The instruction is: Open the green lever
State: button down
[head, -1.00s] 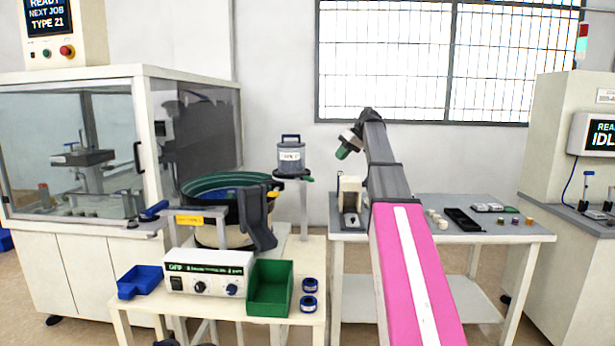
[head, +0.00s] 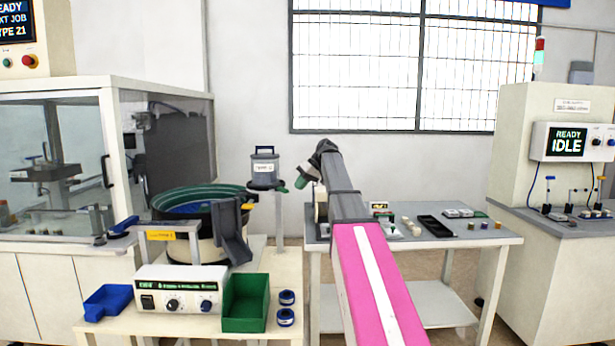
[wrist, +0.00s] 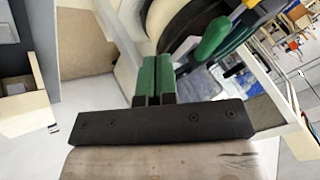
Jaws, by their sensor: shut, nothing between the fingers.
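The green lever (head: 282,187) sticks out low on the right side of the grey hopper (head: 265,169), which stands on a post behind the bowl feeder. In the wrist view the green lever (wrist: 213,38) shows as a rounded green handle, to the right of and beyond my fingertips. My gripper (head: 302,183) is just right of the lever in the head view. Its green fingers also show in the wrist view (wrist: 153,62), pressed together and empty. A gap shows between fingers and lever in the wrist view.
The bowl feeder (head: 195,205) stands left of the hopper. A control box (head: 180,290), a blue bin (head: 108,301) and a green bin (head: 246,304) are on the front table. Small parts and a black tray (head: 436,226) lie on the right table.

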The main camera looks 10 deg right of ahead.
aim_at(280, 189)
jog(key=shift+s+a+f, duration=0.1)
jog(key=shift+s+a, duration=0.15)
jog(key=shift+a, duration=0.4)
jog(key=shift+s+a+r, duration=0.1)
jog(key=shift+s+a, duration=0.15)
jog(key=shift+a, duration=0.4)
jog(key=shift+s+a+f, duration=0.1)
jog(key=shift+s+a, duration=0.15)
jog(key=shift+a, duration=0.4)
jog(key=shift+s+a+m+t, duration=0.2)
jog(key=shift+s+m+t, duration=0.1)
jog(key=shift+m, duration=0.2)
jog(key=shift+s+a+m+t+h, duration=0.25)
jog(key=shift+s+a+m+t, duration=0.15)
jog(key=shift+m, duration=0.3)
jog(key=shift+s+a+m+t+h, duration=0.25)
jog(key=shift+m+t, duration=0.15)
jog(key=shift+m, duration=0.3)
jog(key=shift+s+a+m+t+h, duration=0.1)
jog(key=shift+a+m+t+h, duration=0.5)
jog(key=shift+m, duration=0.7)
jog(key=shift+s+a+m+t+h, duration=0.1)
jog(key=shift+a+m+t+h, duration=0.25)
jog(key=shift+a+m+h, duration=0.65)
jog(key=shift+s+a+m+t+h, duration=0.1)
jog(key=shift+a+m+t+h, duration=0.35)
jog(key=shift+a+m, duration=0.85)
jog(key=shift+w+m, duration=0.1)
jog(key=shift+m, duration=0.2)
